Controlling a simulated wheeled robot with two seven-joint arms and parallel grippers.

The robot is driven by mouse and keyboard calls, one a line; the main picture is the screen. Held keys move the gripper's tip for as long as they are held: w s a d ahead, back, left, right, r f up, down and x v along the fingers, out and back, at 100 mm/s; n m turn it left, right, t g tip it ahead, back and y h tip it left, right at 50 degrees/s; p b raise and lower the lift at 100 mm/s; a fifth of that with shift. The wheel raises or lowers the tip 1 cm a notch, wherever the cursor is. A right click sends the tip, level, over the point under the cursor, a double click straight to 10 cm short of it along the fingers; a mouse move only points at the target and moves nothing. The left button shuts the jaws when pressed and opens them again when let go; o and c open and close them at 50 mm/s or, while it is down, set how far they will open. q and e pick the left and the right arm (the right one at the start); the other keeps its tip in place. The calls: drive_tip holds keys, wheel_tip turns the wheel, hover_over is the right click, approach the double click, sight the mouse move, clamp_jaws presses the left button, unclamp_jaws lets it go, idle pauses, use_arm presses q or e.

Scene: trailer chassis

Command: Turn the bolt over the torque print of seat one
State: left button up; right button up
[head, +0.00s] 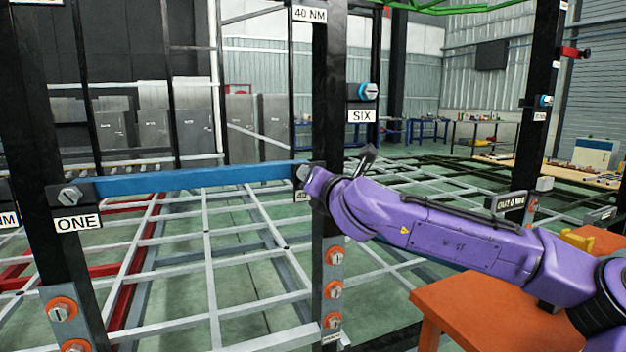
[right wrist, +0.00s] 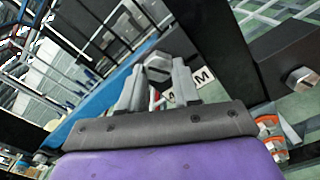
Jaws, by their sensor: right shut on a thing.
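In the head view, the label ONE (head: 78,222) is on the left dark post, under a grey bolt (head: 70,196) at the left end of a blue bar (head: 200,177). At the bar's right end, another bolt (head: 303,173) sits over a small, partly hidden torque print (head: 302,197). My right gripper (head: 308,178) is at that bolt, its fingers mostly hidden by my purple arm. In the right wrist view, my right gripper (right wrist: 158,76) is shut on the grey bolt head (right wrist: 158,66), one finger on each side. The print (right wrist: 190,90) beside it is partly covered. My left gripper is not in view.
A blue bolt (head: 368,91) sits above the label SIX (head: 362,116). A 40 NM print (head: 309,15) is higher on the middle post. Orange-ringed bolts (head: 334,256) line the post below my gripper. An orange table (head: 470,300) stands at the right under my arm.

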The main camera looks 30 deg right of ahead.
drive_tip(key=o, duration=1)
drive_tip(key=shift+o, duration=0.3)
drive_tip(key=shift+s, duration=0.1)
drive_tip(key=shift+s, duration=0.1)
drive_tip(key=s+b, duration=0.1)
drive_tip(key=s, duration=0.9)
drive_tip(key=shift+s+a, duration=0.2)
drive_tip(key=shift+a, duration=0.15)
